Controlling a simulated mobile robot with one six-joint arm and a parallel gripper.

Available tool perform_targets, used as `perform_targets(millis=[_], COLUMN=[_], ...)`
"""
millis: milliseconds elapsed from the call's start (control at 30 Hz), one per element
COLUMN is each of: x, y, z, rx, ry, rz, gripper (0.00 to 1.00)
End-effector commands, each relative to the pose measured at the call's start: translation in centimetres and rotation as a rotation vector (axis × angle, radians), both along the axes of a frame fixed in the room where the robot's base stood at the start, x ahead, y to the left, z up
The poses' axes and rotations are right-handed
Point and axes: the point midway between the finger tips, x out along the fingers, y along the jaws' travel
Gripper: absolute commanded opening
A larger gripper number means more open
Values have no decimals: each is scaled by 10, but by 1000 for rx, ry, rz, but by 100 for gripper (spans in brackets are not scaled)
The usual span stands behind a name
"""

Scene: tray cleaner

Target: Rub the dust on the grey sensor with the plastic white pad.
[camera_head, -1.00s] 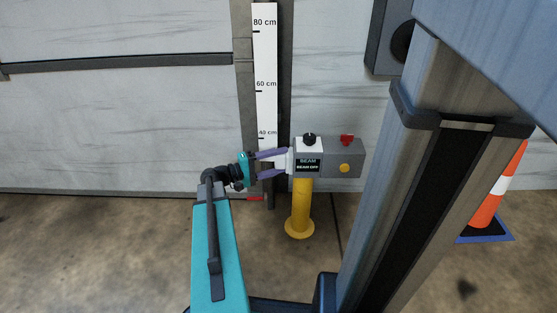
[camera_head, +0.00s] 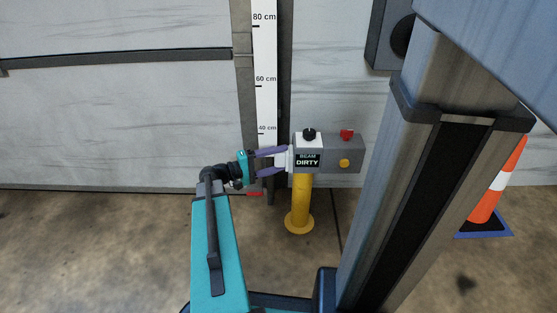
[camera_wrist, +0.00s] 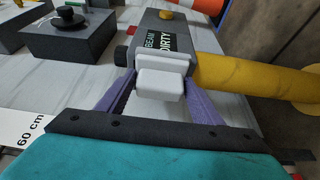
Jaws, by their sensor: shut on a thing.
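The grey sensor (camera_head: 347,146) is a box on a yellow post, with a black knob and a red part on top and a yellow button on its front. Its display reads "BEAM DIRTY". It also shows in the wrist view (camera_wrist: 150,22). My gripper (camera_head: 284,160) is left of the sensor, its purple fingers shut on the white pad (camera_wrist: 158,84). The pad is at the sensor's near end face and looks against it; exact contact is hard to tell. The pad hides most of that face, and I cannot see the dust.
The yellow post (camera_head: 301,205) stands on the concrete floor before a pale panelled wall. A white height scale (camera_head: 265,85) is on the wall behind my gripper. An orange and white cone (camera_head: 492,195) stands at the right. A dark box (camera_wrist: 70,35) shows at upper left in the wrist view.

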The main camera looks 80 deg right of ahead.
Motion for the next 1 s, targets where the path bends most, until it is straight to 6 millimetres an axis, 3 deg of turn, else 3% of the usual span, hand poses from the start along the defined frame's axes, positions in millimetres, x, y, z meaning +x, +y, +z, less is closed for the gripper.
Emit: perform_targets(millis=[600, 1000], x=[7, 7], y=[-33, -35], z=[1, 0], rx=[-1, -1], ry=[0, 0], rz=[2, 3], gripper=[36, 36])
